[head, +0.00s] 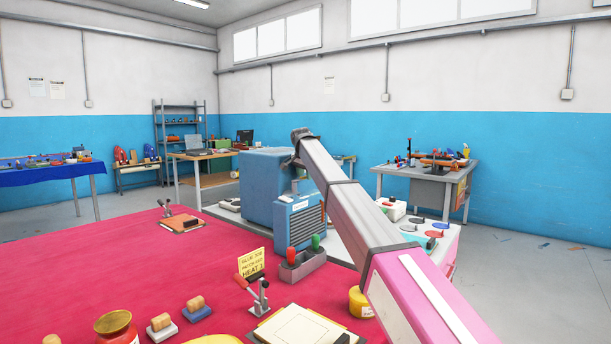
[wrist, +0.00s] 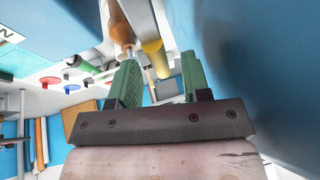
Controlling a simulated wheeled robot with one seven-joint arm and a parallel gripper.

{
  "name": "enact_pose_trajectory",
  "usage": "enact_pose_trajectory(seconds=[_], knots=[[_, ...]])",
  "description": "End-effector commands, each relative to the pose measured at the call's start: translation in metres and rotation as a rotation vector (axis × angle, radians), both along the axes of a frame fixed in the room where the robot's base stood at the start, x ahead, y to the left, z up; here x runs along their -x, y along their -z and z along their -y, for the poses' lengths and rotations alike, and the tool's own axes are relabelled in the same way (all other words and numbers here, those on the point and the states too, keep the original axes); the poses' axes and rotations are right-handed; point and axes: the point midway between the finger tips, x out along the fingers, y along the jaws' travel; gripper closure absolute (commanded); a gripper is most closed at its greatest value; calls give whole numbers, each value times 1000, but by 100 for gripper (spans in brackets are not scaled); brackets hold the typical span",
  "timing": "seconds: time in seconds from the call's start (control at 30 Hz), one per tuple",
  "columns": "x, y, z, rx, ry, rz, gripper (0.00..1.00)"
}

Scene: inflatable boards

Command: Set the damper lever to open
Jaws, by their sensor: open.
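A blue box-shaped machine (head: 272,184) with a dark grille stands beyond the red table in the head view. My arm reaches across to it, and my gripper is hidden there. In the wrist view my gripper (wrist: 160,72) is open, with two green finger pads and nothing clearly held between them. A brown-orange handle-like part (wrist: 119,22) and a yellow rod-like part (wrist: 154,52) show just beyond the fingertips. I cannot tell which of them is the damper lever, or whether a finger touches either. A partly cut label with a letter N (wrist: 8,35) shows at the left edge.
Blue surfaces lie close around my gripper in the wrist view. The red table (head: 130,265) holds a small lever clamp (head: 258,296), a grey holder with red and green handles (head: 302,266), a yellow jar (head: 360,302) and stamps. A pale bench (head: 440,255) stands right of the machine.

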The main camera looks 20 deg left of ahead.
Motion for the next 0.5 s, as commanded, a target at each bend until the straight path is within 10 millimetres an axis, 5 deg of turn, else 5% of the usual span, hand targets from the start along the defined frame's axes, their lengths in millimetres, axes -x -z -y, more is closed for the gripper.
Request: enact_pose_trajectory(seconds=[0.3,0.33,0.47,0.5], knots=[[-1,2,0,-1,0,0,57],[-1,2,0,-1,0,0,60],[-1,2,0,-1,0,0,100],[-1,2,0,0,0,1,100]])
